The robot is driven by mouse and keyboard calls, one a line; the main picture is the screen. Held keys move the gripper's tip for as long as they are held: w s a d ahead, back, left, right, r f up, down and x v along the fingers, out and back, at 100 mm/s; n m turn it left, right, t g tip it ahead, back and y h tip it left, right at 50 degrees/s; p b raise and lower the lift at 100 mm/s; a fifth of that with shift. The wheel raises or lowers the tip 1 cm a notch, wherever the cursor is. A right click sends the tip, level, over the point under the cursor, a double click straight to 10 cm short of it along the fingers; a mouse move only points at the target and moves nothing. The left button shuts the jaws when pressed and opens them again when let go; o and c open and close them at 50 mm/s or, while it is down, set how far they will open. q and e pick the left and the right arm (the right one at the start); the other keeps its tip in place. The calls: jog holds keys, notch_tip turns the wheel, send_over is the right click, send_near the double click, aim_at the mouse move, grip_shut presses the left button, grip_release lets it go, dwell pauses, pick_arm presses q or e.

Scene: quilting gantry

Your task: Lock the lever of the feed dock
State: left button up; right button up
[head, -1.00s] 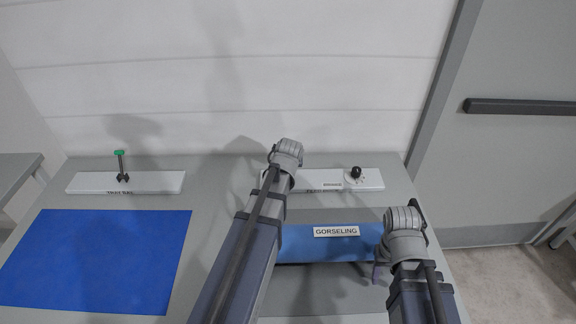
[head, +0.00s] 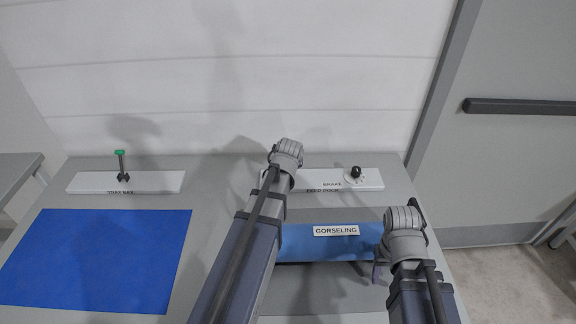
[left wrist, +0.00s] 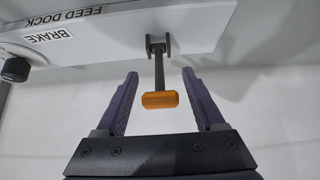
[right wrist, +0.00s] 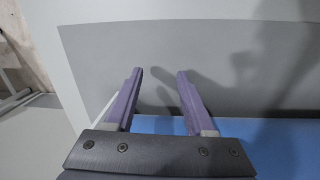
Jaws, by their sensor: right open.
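The feed dock (head: 312,181) is a white plate at the back of the table, partly hidden by my left arm. In the left wrist view, its lever has a dark stem in a small bracket and an orange grip (left wrist: 160,100). My left gripper (left wrist: 160,73) is open, with a finger on each side of the lever and a gap on both sides. The head view hides this lever behind my left arm. My right gripper (right wrist: 160,73) is open and empty, near the blue roll labelled GORSELING (head: 300,247).
A dark brake knob (head: 356,171) stands at the plate's right end. At the left, another white plate (head: 85,183) carries a green-tipped lever (head: 120,164). A flat blue sheet (head: 95,260) lies in front of it. A white wall (head: 220,100) closes the back.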

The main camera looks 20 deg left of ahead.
dwell(0.3)
pick_arm(q)
jog(key=shift+s+d+r+p, duration=0.1)
jog(key=shift+s+r+p, duration=0.15)
jog(key=shift+r+p, duration=0.3)
pick_arm(e)
jog(key=shift+r, duration=0.55)
pick_arm(q)
jog(key=p+v, duration=0.5)
jog(key=v, duration=0.1)
jog(key=shift+s+r, duration=0.15)
jog(key=shift+s, duration=0.05)
pick_arm(e)
notch_tip(320, 180, up, 5)
pick_arm(q)
jog(key=w+g+p, duration=0.1)
jog(key=w+a+g+h+p, duration=0.1)
jog(key=g+p, duration=0.1)
jog(key=w+g+h+p, duration=0.1)
jog(key=shift+w+a+r+g, duration=0.1)
jog(key=shift+w+a+g, duration=0.2)
jog(key=shift+g, duration=0.1)
jog(key=shift+r+g+h+p, duration=0.35)
jog(key=shift+g+h+p, duration=0.35)
jog(key=shift+g+p, duration=0.2)
jog(key=shift+s, duration=0.15)
pick_arm(e)
notch_tip(320, 180, up, 6)
jog(key=shift+f, duration=0.25)
